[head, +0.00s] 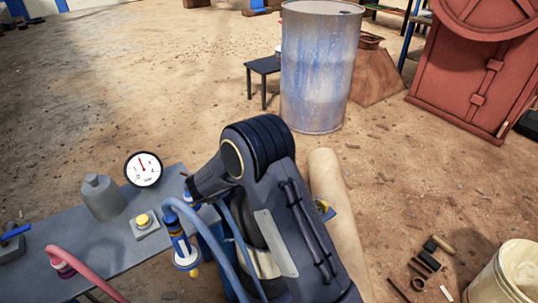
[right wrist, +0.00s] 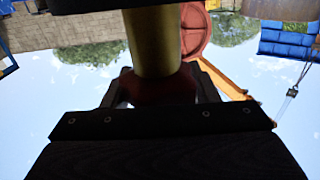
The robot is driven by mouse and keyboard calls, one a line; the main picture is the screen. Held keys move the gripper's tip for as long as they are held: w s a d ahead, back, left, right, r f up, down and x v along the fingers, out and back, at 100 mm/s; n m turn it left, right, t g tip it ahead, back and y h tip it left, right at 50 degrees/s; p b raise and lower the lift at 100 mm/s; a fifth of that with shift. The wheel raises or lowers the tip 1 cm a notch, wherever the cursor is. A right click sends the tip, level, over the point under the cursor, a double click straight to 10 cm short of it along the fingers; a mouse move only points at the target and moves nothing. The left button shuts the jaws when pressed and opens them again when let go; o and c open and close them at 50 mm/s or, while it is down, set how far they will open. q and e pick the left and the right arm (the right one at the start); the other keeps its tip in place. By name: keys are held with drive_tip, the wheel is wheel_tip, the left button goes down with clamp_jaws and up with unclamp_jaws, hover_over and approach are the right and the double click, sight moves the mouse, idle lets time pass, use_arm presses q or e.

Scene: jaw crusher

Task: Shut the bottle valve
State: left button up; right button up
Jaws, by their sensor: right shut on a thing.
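In the right wrist view my right gripper (right wrist: 157,91) is shut on a dark red part (right wrist: 150,86), which is in deep shadow; it seems to be the valve's handle. A brass-coloured cylinder (right wrist: 152,40) joins this part and runs up to the top of the picture. In the head view my right arm fills the middle, over the bench's right end, and hides the grip. I cannot tell from these views how far the valve is turned. My left gripper is not in view.
The grey bench (head: 95,238) carries a grey bottle-shaped body (head: 102,198), a round gauge (head: 143,169), a yellow button (head: 143,220) and a blue lever (head: 16,232). Pink (head: 88,272) and blue (head: 215,230) hoses run there. A blue-white drum (head: 318,70) stands behind; a bucket (head: 510,275) stands right.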

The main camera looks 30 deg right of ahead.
drive_tip(key=shift+d+r, duration=0.1)
drive_tip(key=shift+r, duration=0.05)
drive_tip(key=o, duration=1)
drive_tip(key=shift+c, duration=0.2)
drive_tip(key=a+p, duration=0.1)
drive_tip(key=a, duration=0.7)
drive_tip(key=shift+s, duration=0.25)
